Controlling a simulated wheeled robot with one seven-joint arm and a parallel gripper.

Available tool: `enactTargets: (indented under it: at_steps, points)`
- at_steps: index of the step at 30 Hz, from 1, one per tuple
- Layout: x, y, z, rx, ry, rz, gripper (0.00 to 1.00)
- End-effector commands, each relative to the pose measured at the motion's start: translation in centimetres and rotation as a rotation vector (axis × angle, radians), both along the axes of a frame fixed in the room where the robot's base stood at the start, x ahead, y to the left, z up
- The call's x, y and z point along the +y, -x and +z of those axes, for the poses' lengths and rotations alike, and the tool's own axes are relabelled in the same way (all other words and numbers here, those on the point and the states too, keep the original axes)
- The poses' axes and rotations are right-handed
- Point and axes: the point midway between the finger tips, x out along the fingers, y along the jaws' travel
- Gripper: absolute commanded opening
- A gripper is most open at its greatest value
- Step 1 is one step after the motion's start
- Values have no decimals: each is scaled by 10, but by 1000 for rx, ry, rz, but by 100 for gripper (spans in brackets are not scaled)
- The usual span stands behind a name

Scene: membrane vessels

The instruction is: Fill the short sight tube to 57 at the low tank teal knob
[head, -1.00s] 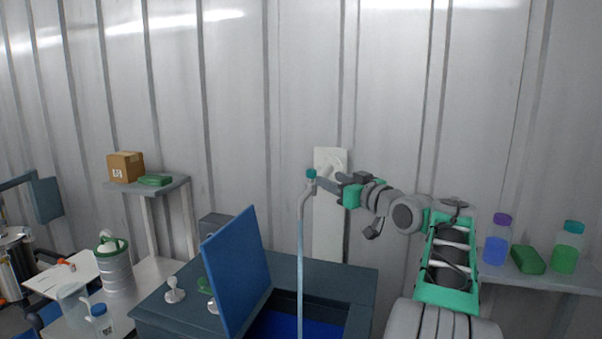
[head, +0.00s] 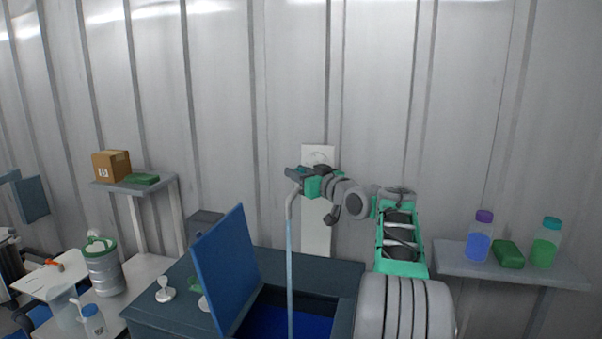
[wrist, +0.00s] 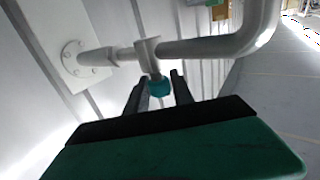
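The teal knob (wrist: 159,87) sits on the grey pipe (wrist: 205,48) and shows between my fingertips in the wrist view. My gripper (wrist: 158,86) is open, one finger on each side of the knob; contact is not clear. In the head view my gripper (head: 296,176) is at the top of the pipe and hides the knob. The pipe (head: 291,207) bends down, and a thin pale-blue column (head: 290,265) runs from it to the open dark tank (head: 333,283). I cannot tell whether that column is liquid or a tube. No scale or reading is legible.
A raised blue lid (head: 225,265) stands left of the column. A white wall plate (head: 316,220) is behind my gripper. A right shelf (head: 515,267) holds a purple-capped bottle (head: 479,240), a green block (head: 508,254) and a teal-capped bottle (head: 545,245). A cardboard box (head: 111,166) is on the left shelf.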

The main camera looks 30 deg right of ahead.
Motion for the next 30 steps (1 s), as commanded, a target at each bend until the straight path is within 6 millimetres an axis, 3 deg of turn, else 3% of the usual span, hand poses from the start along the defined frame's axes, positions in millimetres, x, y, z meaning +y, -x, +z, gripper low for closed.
enactTargets:
  at_steps: [10, 15, 16, 30]
  points:
    - [-1, 0, 0, 0, 0, -1, 0]
    - [-1, 0, 0, 0, 0, -1, 0]
    - [-11, 0, -1, 1, 0, -3, 0]
    - [0, 1, -5, -3, 3, -115, 0]
